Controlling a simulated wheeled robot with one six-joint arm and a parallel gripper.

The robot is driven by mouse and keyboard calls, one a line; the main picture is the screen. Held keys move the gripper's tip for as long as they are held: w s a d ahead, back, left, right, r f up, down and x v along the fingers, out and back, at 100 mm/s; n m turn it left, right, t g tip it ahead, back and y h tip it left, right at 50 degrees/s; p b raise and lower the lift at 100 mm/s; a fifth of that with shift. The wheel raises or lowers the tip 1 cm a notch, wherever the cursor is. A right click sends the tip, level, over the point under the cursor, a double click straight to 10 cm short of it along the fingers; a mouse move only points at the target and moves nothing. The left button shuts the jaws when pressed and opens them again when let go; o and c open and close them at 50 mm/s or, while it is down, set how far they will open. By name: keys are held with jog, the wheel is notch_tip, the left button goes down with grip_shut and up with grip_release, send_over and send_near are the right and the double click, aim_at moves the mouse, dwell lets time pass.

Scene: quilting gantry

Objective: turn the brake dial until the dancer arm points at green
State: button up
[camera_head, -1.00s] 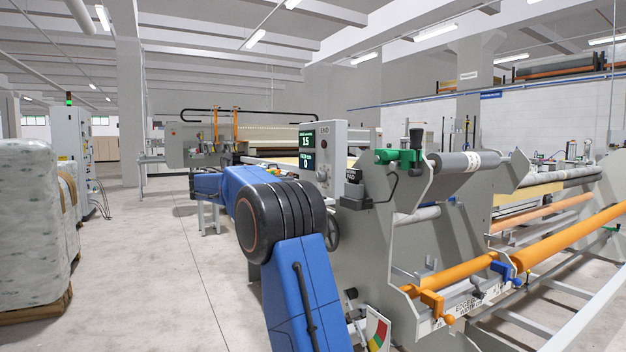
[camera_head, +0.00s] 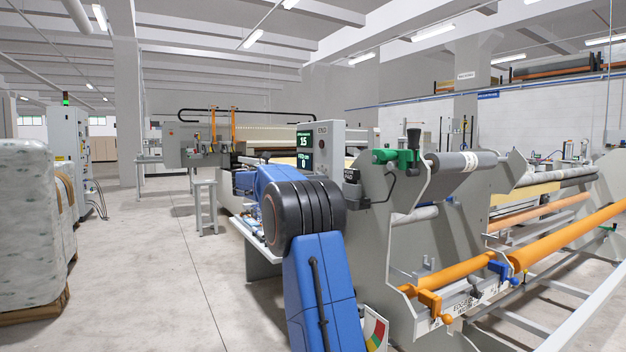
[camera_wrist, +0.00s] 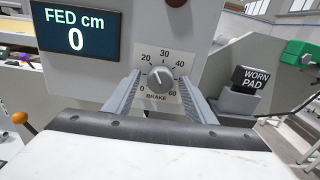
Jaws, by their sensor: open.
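The brake dial (camera_wrist: 160,79) is a grey round knob on a pale scale plate marked from 0 to 60, in the middle of the wrist view. Its pointer mark leans to the upper left, roughly towards 20. My gripper (camera_wrist: 161,74) is open, with one grey finger on each side of the dial; I cannot tell whether either touches it. In the head view my blue arm hides the dial and gripper. A coloured scale (camera_head: 376,329) with red, yellow and green shows at the bottom, partly hidden by my arm. I cannot make out the dancer arm.
The control box (camera_head: 329,140) carries a display (camera_head: 305,151) reading 15 and 0. A block labelled WORN PAD (camera_wrist: 254,79) sits in a grey holder right of the dial. An orange roller (camera_head: 570,238) lies at the right. Wrapped bales (camera_head: 30,220) stand left; the floor between is clear.

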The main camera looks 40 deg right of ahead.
jog(key=shift+c, duration=0.5)
jog(key=c, duration=0.9)
jog(key=shift+c, duration=0.2)
jog(key=shift+m, duration=3.3)
jog(key=o, duration=1)
jog(key=shift+o, duration=0.2)
jog(key=shift+a, duration=0.1)
